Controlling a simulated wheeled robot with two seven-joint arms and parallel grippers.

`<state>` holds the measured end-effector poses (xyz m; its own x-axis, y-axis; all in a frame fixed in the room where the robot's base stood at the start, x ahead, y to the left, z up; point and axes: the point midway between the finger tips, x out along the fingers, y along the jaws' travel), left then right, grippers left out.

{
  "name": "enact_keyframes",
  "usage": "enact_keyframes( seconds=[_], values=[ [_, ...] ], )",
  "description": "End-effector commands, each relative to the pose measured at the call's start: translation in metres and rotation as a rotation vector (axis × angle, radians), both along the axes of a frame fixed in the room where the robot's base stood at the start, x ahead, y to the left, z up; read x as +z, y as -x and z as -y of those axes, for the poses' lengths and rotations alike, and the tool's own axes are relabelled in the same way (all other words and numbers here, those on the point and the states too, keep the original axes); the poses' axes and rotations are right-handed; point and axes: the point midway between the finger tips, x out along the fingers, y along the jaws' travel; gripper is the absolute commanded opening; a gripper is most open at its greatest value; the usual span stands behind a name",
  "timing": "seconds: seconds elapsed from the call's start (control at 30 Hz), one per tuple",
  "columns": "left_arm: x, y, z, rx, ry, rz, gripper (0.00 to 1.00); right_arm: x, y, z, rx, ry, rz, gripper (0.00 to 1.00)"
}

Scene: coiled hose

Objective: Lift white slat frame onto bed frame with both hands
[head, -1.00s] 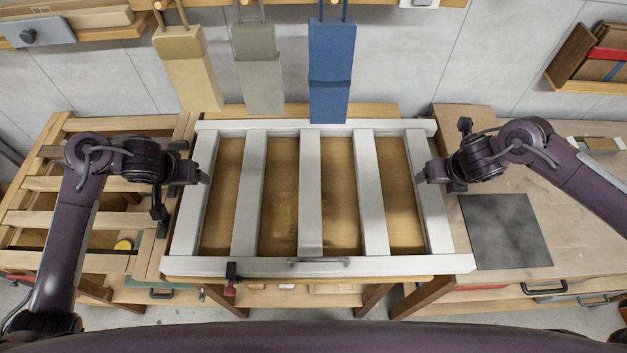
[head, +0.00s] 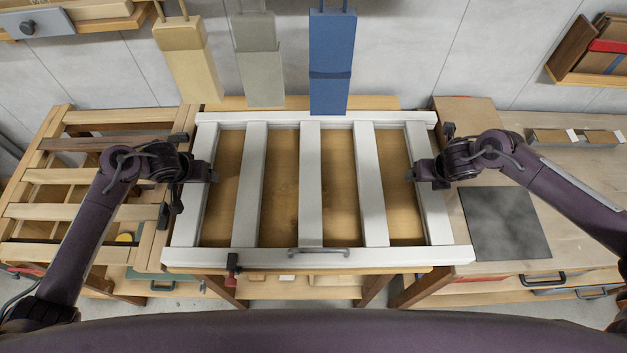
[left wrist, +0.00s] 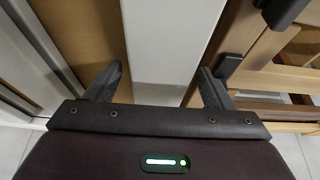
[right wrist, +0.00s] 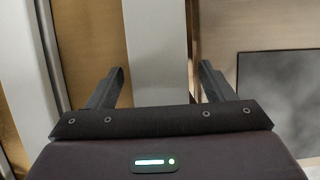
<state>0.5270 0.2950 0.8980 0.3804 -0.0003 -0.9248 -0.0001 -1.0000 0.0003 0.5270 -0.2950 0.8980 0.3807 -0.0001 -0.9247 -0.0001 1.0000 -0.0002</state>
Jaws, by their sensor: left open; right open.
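The white slat frame (head: 309,185) lies flat on a wooden table in the middle of the head view, its slats running front to back. A wooden slatted frame (head: 50,211), which may be the bed frame, stands to its left. My left gripper (head: 212,173) is open at the white frame's left rail, with one finger on each side of the rail (left wrist: 160,45) in the left wrist view. My right gripper (head: 414,170) is open at the right rail, which lies between its fingers in the right wrist view (right wrist: 157,45). Contact with the rails cannot be told.
A grey handle (head: 318,252) and a dark red clamp (head: 233,266) sit at the front edge. A workbench with a dark square plate (head: 503,223) stands on the right. Blue (head: 330,60), grey and tan panels hang from the wall behind.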

Motion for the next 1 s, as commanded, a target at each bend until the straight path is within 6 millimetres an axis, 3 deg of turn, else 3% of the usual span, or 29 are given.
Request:
enact_keyframes(
  seconds=[0.3, 0.87, 1.0],
  values=[
    [-0.0013, -0.0010, -0.0003, 0.000, 0.000, 0.001, 0.74, -0.0018, -0.0007, 0.0000, 0.000, 0.000, 0.000, 0.74],
    [-0.0013, -0.0008, -0.0003, 0.000, 0.000, 0.001, 0.01, -0.0014, -0.0008, 0.0001, -0.001, 0.000, 0.001, 0.01],
    [-0.0013, -0.0008, -0.0003, 0.000, -0.001, 0.001, 0.00, -0.0014, -0.0008, 0.0001, -0.001, 0.000, 0.001, 0.00]
  ],
)
